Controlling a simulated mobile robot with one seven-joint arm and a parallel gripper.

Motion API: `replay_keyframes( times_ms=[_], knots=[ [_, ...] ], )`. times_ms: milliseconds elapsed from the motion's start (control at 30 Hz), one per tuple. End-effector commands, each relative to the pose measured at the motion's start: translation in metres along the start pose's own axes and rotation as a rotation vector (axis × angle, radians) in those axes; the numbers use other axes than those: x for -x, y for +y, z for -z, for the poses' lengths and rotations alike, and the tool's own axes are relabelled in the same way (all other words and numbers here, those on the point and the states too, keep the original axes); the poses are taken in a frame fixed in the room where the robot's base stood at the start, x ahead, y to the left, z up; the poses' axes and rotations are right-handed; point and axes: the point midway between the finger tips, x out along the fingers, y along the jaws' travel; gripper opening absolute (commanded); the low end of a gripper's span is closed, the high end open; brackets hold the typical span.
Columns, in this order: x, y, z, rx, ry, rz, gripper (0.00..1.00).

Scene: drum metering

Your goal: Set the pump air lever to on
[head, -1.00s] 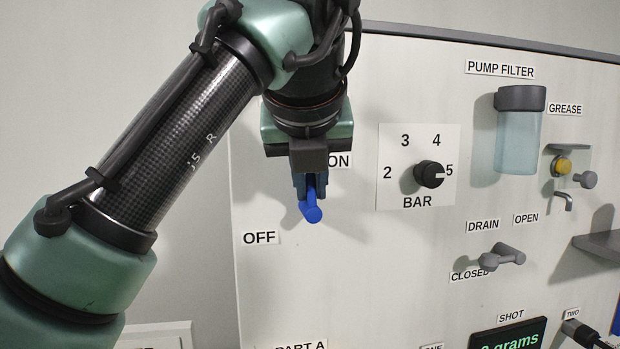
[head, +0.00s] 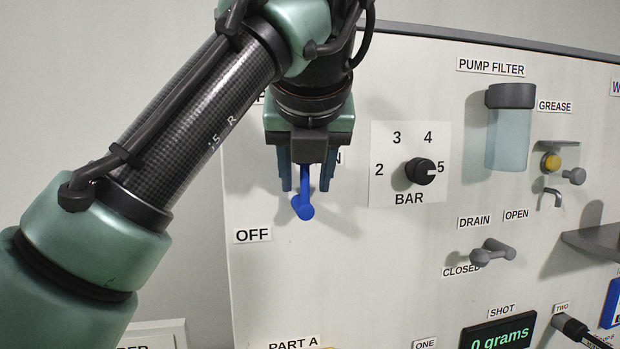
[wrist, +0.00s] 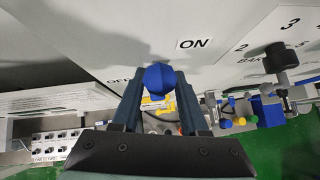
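The blue pump air lever (head: 303,207) sticks out from the panel between the OFF label (head: 252,234) at lower left and the ON label, which is partly hidden behind my gripper. My gripper (head: 306,188) is open, with one finger on each side of the lever and a visible gap around it. In the wrist view the lever's blue end (wrist: 160,78) shows between and just beyond the fingertips (wrist: 158,90). The ON label (wrist: 194,43) is to its right there.
The BAR knob (head: 420,171) sits close to the right of my gripper. The filter bowl (head: 509,135), grease fitting (head: 551,163) and grey drain lever (head: 492,251) are farther right. The panel below the lever is clear down to the PART A label (head: 293,344).

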Motion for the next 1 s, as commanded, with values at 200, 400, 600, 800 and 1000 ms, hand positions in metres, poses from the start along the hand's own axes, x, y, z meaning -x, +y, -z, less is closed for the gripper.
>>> replay_keyframes(
  times_ms=[200,400,600,800,1000],
  knots=[
    [-0.002,0.0,0.002,0.0,0.008,0.0,0.43],
    [0.017,0.0,0.002,0.0,0.006,0.0,0.43],
    [0.061,0.0,0.001,-0.001,0.003,0.0,0.43],
    [0.102,0.001,0.0,-0.001,0.002,-0.004,0.43],
    [0.123,0.001,0.0,0.0,0.004,-0.002,0.43]
  ],
)
